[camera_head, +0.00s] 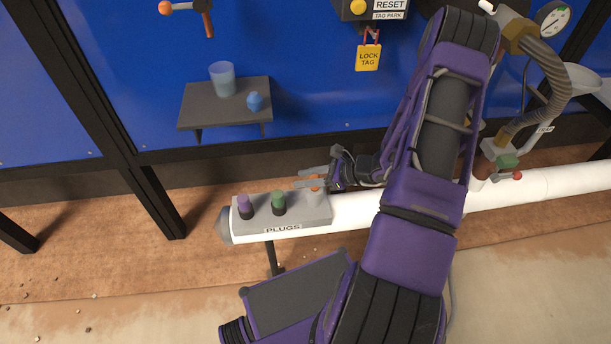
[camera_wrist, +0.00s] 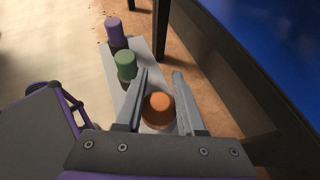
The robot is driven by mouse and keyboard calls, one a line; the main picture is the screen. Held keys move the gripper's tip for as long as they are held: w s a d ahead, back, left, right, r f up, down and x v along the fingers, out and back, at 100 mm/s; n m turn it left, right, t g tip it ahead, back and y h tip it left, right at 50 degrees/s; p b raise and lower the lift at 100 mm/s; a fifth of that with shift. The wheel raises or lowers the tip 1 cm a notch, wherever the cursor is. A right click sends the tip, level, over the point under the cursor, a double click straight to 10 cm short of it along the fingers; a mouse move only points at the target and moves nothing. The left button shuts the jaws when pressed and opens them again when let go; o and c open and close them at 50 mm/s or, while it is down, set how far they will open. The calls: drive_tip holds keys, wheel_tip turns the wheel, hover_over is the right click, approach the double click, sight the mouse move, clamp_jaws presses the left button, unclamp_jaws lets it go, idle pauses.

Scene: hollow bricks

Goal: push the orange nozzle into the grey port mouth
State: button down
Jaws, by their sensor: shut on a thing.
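The orange nozzle (camera_head: 316,182) shows as a small orange piece between the fingers of my gripper (camera_head: 298,177), over the right end of the grey rack marked PLUGS. In the wrist view the nozzle (camera_wrist: 159,103) has a round orange top, and the two grey fingers of my gripper (camera_wrist: 161,73) flank it. My gripper is shut on it. The nozzle's lower end is hidden.
A purple plug (camera_head: 245,206) and a green plug (camera_head: 278,202) stand in the grey rack (camera_head: 305,219) on the white pipe (camera_head: 360,212). A dark shelf (camera_head: 195,108) holds a blue cup (camera_head: 222,78) and a blue knob-like piece (camera_head: 255,102). A hose (camera_head: 543,85) hangs at right.

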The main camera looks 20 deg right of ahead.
drive_tip(key=shift+f, duration=0.65)
drive_tip(key=shift+c, duration=2.2)
unclamp_jaws()
drive_tip(key=p+v, duration=0.2)
drive_tip(key=v, duration=1.5)
drive_tip(key=shift+d, duration=0.2)
drive_tip(key=shift+a+r, duration=0.1)
